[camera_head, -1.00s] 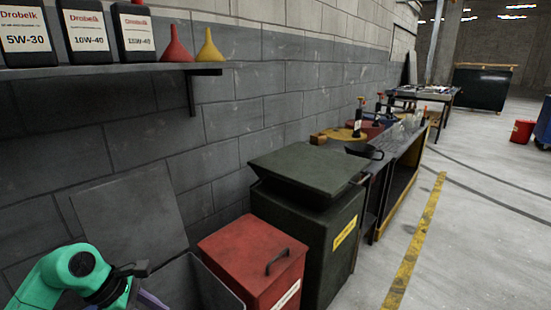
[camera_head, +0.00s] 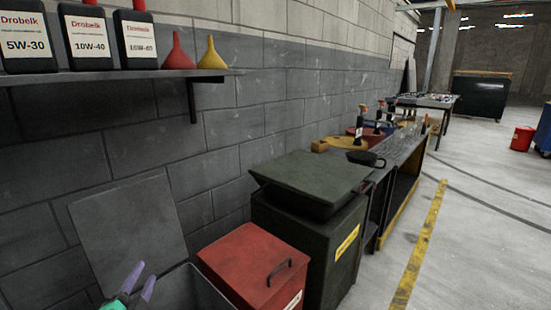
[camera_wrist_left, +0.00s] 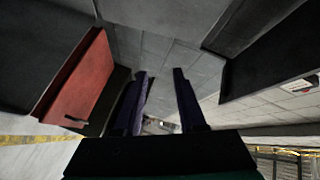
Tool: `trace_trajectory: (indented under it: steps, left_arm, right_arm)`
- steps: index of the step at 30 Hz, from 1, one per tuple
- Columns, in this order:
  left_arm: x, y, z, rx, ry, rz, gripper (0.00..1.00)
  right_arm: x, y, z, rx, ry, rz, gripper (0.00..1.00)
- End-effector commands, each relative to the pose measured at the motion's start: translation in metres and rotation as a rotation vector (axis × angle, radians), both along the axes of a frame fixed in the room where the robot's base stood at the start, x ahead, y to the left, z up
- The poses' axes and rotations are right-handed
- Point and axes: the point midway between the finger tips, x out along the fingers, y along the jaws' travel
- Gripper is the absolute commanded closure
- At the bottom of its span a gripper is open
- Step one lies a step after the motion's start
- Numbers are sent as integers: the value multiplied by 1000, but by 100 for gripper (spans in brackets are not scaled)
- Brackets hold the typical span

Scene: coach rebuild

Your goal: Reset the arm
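My left gripper (camera_head: 141,282) shows at the bottom left of the head view, with its green wrist cut off by the lower edge. Its two purple fingers point up and stand apart, with nothing between them. It is in front of an open grey bin (camera_head: 190,290) with a raised lid (camera_head: 128,228). In the left wrist view the two fingers (camera_wrist_left: 162,85) are also spread and empty. My right gripper is not in view.
A red lidded bin (camera_head: 256,265) and a dark green bin (camera_head: 315,215) stand to the right along the wall. A shelf (camera_head: 120,73) with oil bottles and funnels hangs above. A workbench (camera_head: 400,150) runs beyond. The floor right of the yellow line (camera_head: 420,245) is mostly clear.

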Motion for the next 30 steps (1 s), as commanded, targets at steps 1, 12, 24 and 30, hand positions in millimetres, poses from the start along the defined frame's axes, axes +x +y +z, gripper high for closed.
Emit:
trace_trajectory:
  steps: [1,12,24,30]
  left_arm:
    - [-16,5,-35,-161,118,76,60]
    - [-145,-41,-176,-783,784,410,60]
    - [-177,-66,-304,-863,1010,499,60]
    - [-200,-63,-405,-844,1055,516,60]
  right_arm:
    - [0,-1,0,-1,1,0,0]
    - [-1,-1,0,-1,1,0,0]
    - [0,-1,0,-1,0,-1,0]
    - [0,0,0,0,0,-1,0]
